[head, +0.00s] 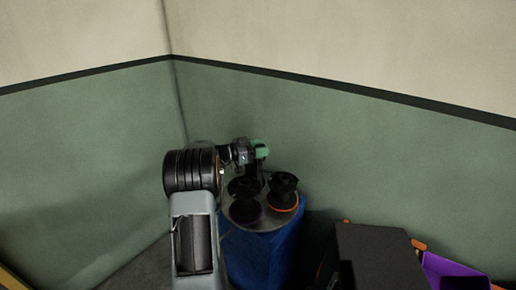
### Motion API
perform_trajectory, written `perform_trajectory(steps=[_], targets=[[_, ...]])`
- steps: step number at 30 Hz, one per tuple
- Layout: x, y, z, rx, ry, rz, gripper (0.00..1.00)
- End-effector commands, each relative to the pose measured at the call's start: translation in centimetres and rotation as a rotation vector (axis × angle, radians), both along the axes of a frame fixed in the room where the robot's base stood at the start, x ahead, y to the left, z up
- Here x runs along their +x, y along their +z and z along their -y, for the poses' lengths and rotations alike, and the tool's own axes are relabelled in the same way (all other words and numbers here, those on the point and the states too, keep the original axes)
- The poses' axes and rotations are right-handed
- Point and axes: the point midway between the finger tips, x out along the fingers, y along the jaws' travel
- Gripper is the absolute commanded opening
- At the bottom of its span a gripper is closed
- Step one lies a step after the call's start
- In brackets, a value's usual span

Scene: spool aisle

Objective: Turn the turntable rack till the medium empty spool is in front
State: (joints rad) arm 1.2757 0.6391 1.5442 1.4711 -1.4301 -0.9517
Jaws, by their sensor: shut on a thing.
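The turntable rack (263,222) is a round grey plate on top of a blue drum. Black spools stand on it. One spool (283,192) at the right has an orange edge at its base. Another spool (245,211) is at the front left with a dark purplish edge, and a third (240,187) is partly hidden behind it. I cannot tell by size which is the medium empty one. My gripper (255,152) is above the back of the plate, shut on a green piece (262,148) over a dark upright part. The jaws are small and dark here.
The blue drum (262,258) stands near a corner of green and cream walls (390,150). To the right is a dark box (375,250), with a purple bin (452,272) and orange pieces beside it. Grey floor (140,270) shows at the left.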

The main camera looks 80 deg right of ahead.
Motion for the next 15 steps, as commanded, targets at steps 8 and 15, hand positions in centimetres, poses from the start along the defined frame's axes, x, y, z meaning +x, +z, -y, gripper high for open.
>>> perform_trajectory(steps=[8,15], targets=[[-0.04,0.12,-0.01,-0.003,-0.002,-0.001,0.49],[0.10,0.06,-0.02,-0.001,0.001,0.000,0.72]])
